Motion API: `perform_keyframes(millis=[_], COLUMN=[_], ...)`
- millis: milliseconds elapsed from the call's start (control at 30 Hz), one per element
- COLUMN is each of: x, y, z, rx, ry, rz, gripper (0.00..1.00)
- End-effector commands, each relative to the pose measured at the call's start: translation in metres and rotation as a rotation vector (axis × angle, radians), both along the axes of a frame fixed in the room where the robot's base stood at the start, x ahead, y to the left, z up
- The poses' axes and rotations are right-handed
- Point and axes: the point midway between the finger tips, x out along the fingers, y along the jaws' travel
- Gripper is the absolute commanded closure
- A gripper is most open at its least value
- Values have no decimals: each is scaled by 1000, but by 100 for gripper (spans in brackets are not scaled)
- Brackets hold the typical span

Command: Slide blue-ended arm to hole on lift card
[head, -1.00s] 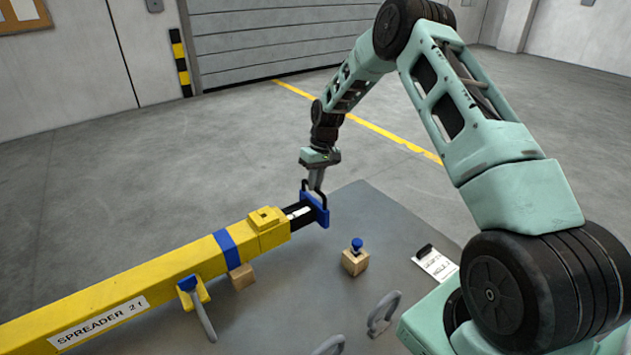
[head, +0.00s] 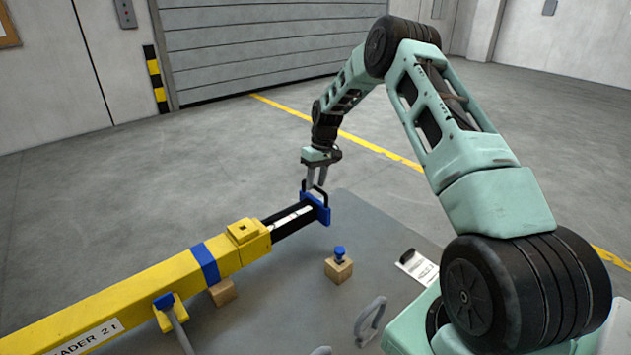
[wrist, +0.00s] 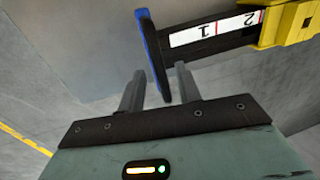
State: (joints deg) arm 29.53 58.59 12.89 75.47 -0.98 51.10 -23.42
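The yellow spreader beam (head: 120,297) lies across the left, with a blue band. A black inner arm (head: 288,219) sticks out of its right end, with a white scale strip and a blue end plate (head: 322,209) with a dark loop handle. In the wrist view, the scale strip (wrist: 203,33) shows 1 and 2, and the blue end plate (wrist: 149,40) is seen edge-on. My gripper (head: 317,184) is open. Its fingers (wrist: 159,92) stand either side of the handle, with gaps visible. The lift card (head: 417,266) lies on a clipboard, its text too small to read.
A blue-knobbed pin (head: 340,254) stands in a wooden block (head: 338,270) on the grey table (head: 290,300). Grey shackles (head: 370,320) stand at the front. The table around the block is clear.

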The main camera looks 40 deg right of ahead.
Motion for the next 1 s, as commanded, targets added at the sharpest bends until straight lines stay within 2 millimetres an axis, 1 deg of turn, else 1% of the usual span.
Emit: perform_keyframes(millis=[233, 367, 467, 800, 1000], x=[0, 1, 1, 1, 1], y=[0, -3, -7, -23, -30], z=[2, 15, 33, 112, 149], rx=[1, 0, -2, -1, -1], ry=[0, -1, -4, -4, -3], rz=[0, 1, 0, -1, -1], gripper=[66, 66, 66, 66, 66])
